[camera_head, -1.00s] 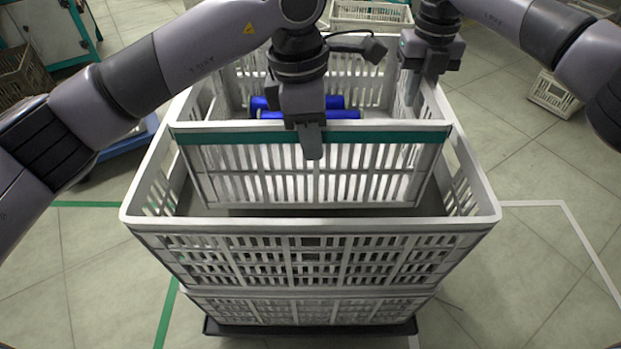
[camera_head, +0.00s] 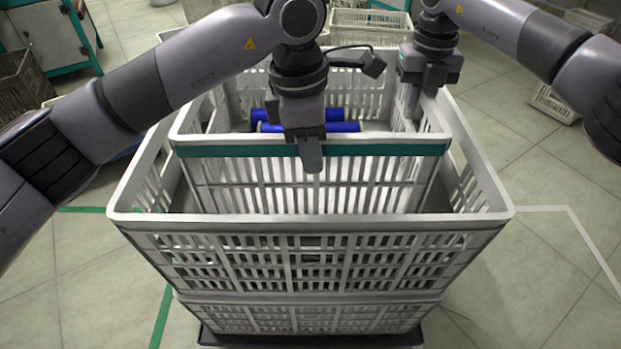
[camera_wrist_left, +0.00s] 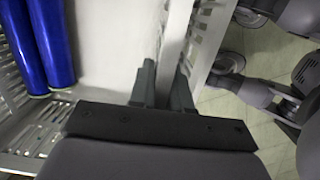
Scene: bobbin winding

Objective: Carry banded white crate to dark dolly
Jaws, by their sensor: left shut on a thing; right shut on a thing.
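The banded white crate (camera_head: 215,175) is a slatted white box with a green band (camera_head: 240,149) below its near rim. It holds blue cylinders (camera_head: 335,127). My left gripper (camera_head: 312,155) is shut on its near wall; the left wrist view shows the fingers (camera_wrist_left: 165,88) astride the white wall. My right gripper (camera_head: 411,105) is shut on its right wall. The banded crate is inside the outline of a larger-looking white crate (camera_head: 310,240), its lower edge hidden by that near rim. I cannot tell whether it rests. A dark dolly (camera_head: 312,340) lies under this stack.
Green and white lines (camera_head: 545,209) mark the tiled floor beside the stack. A small white crate (camera_head: 555,103) stands at right, another crate (camera_head: 370,22) behind. A brown crate (camera_head: 22,82) and a cabinet (camera_head: 40,35) are at left. Floor is open at right.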

